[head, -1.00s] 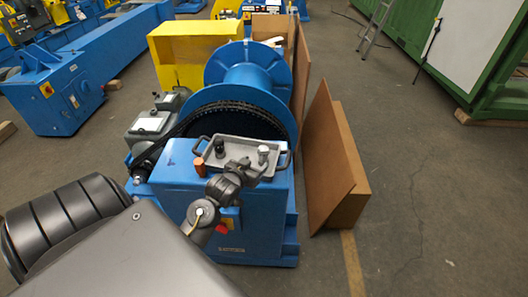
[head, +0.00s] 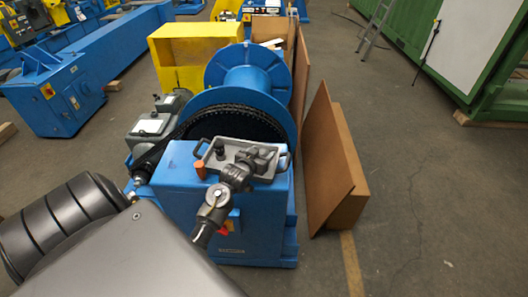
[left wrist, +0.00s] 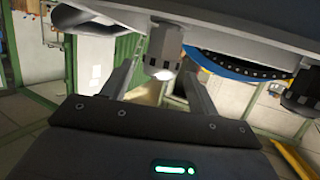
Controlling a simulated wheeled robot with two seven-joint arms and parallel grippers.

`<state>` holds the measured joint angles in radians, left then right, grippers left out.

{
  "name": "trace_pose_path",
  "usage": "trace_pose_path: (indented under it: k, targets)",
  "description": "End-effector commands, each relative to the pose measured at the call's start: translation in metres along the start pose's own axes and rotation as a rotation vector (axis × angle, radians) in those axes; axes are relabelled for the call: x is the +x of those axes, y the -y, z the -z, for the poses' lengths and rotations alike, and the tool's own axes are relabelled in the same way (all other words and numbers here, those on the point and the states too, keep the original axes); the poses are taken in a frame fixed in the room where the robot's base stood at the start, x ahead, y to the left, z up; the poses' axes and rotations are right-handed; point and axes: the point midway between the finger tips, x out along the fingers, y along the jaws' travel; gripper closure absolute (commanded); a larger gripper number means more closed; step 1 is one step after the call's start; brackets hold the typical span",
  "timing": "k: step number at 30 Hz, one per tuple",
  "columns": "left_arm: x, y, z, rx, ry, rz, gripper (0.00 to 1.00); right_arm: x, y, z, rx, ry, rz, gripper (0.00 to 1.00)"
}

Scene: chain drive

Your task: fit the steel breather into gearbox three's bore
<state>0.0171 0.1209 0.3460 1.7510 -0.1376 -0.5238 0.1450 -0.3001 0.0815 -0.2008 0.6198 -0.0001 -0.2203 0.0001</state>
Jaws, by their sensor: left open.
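The steel breather (left wrist: 162,48) shows in the left wrist view as a ridged metal fitting with a bright end. It stands at the grey tray (left wrist: 245,28), between the two fingers of my left gripper (left wrist: 165,70). The fingers are open, with a gap on each side of the breather. In the head view my left gripper (head: 262,158) is over the right part of the tray (head: 233,171) and hides the breather. The tray lies on top of a blue gearbox housing (head: 175,195). I cannot make out a bore or tell which gearbox is three. My right gripper is not in view.
A dark fitting (head: 219,148) stands in the tray's left part; an orange-brown one (head: 200,169) is near its front left corner. A chain wheel (head: 235,125) and blue drum (head: 247,77) are behind. Brown boards (head: 330,165) stand at the right.

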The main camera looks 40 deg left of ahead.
Motion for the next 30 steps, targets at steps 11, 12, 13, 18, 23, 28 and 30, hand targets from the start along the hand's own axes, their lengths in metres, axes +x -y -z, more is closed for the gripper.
trace_pose_path:
  k: [11, 12, 13, 18, 23, 28, 30]
  targets:
    - [0.039, -0.001, 0.000, -0.001, 0.000, -0.001, 0.40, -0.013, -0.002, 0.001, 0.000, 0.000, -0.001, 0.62]
    - [0.039, -0.001, 0.000, 0.000, 0.000, -0.001, 0.40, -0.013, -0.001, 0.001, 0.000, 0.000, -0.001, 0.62]
    - [0.040, -0.001, -0.001, 0.000, 0.000, -0.001, 0.40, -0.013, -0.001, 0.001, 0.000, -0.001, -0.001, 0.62]
    - [0.039, -0.001, -0.001, 0.000, 0.000, -0.001, 0.43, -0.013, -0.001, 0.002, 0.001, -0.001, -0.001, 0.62]
    - [0.039, -0.001, -0.001, 0.000, 0.000, -0.001, 0.64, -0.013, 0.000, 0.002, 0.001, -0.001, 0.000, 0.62]
    - [0.039, -0.001, -0.001, 0.000, 0.000, -0.001, 0.86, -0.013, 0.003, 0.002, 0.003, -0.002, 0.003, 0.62]
    - [0.039, -0.001, 0.000, 0.000, -0.001, -0.001, 0.91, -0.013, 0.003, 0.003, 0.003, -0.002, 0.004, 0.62]
